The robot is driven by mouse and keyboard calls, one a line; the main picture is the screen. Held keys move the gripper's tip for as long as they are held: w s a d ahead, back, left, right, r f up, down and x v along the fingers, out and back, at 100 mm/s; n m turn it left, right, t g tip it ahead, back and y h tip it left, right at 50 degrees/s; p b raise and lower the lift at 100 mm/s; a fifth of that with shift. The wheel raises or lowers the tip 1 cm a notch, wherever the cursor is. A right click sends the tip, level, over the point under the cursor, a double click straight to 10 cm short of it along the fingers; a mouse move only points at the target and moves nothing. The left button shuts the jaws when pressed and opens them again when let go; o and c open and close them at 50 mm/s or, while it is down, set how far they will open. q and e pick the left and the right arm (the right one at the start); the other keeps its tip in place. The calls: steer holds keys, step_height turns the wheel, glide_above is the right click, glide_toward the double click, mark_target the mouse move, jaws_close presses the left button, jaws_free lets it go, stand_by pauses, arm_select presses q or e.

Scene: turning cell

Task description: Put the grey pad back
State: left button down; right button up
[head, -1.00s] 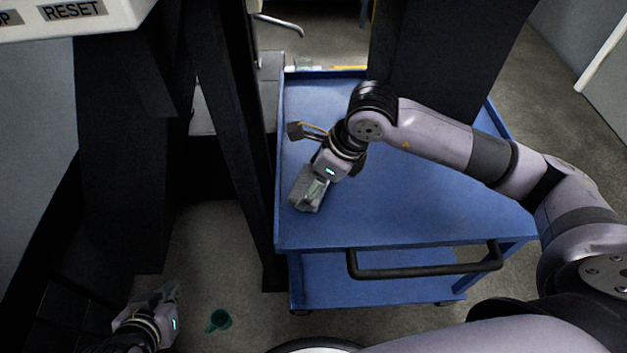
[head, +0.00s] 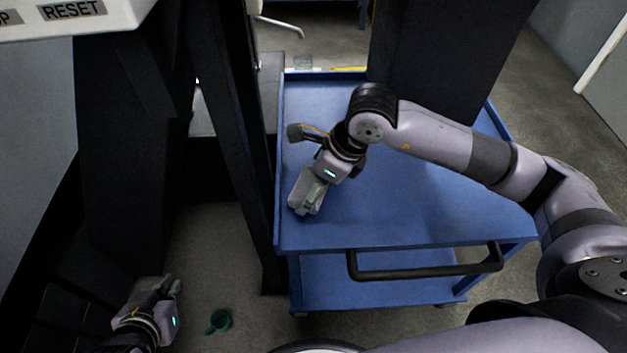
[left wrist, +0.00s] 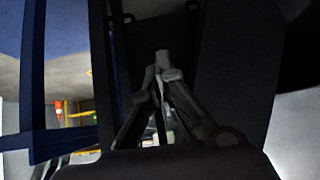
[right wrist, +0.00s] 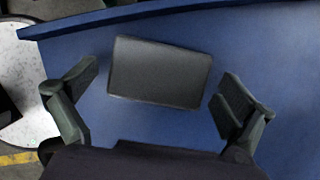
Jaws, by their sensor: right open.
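The grey pad (right wrist: 160,73) is a dark, flat, rounded rectangle over the blue cart top in the right wrist view. My right gripper (right wrist: 157,90) is open, with one finger on either side of the pad and a gap to each. My left gripper (head: 171,285) is low at the left, away from the cart. In the left wrist view its fingertips (left wrist: 160,70) meet, with nothing clearly held.
The blue cart (head: 420,215) has a raised rim and a black handle (head: 425,267). Dark upright posts (head: 235,150) stand along its left side. A green cup-like thing (head: 220,320) is on the floor between my left gripper and the cart. The cart's middle is clear.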

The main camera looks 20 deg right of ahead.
mark_target(325, 196)
stand_by(0.3)
steer(key=shift+r, duration=0.15)
steer(key=p+v, duration=0.1)
steer(key=v, duration=0.5)
steer(key=shift+d+r+p, duration=0.1)
steer(key=shift+r+p, duration=0.15)
steer(key=shift+p, duration=0.15)
arm_select(q)
steer(key=s+a+f+g, duration=0.1)
steer(key=s+g, duration=0.1)
steer(key=s, duration=0.2)
steer(key=s+a+f+g+y, duration=0.1)
steer(key=s+a+g, duration=0.1)
steer(key=s, duration=0.3)
steer(key=shift+s+f+g+p, duration=0.2)
steer(key=shift+f+g+p, duration=0.25)
steer(key=shift+g, duration=0.15)
arm_select(e)
steer(key=shift+v, duration=2.8)
steer(key=shift+s+f, duration=0.1)
